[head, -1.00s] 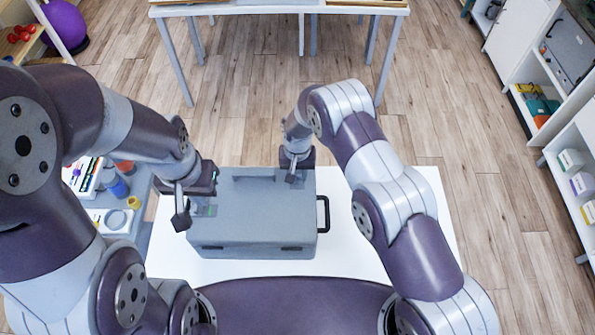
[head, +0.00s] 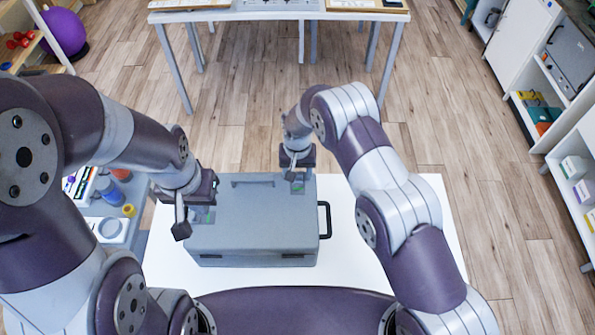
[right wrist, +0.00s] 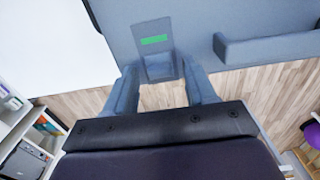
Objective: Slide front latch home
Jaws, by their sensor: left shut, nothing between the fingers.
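A grey case (head: 255,225) lies on a white table (head: 385,245), its lid closed. Two latch spots with green marks show on its lid: one at the left end (head: 203,216) and one at the far right corner (head: 298,188). I cannot tell which is the front latch. My left gripper (head: 181,226) is shut and empty beside the left latch. My right gripper (head: 296,172) is at the far right latch. In the right wrist view its open fingers (right wrist: 161,92) stand either side of a grey latch block (right wrist: 158,66), with a green strip (right wrist: 154,39) beyond it.
A black carry handle (head: 325,220) sticks out from the case's right side. A side surface with jars and a white container (head: 112,229) stands at the left, near my left arm. The table right of the case is bare. Another table (head: 275,14) stands farther back.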

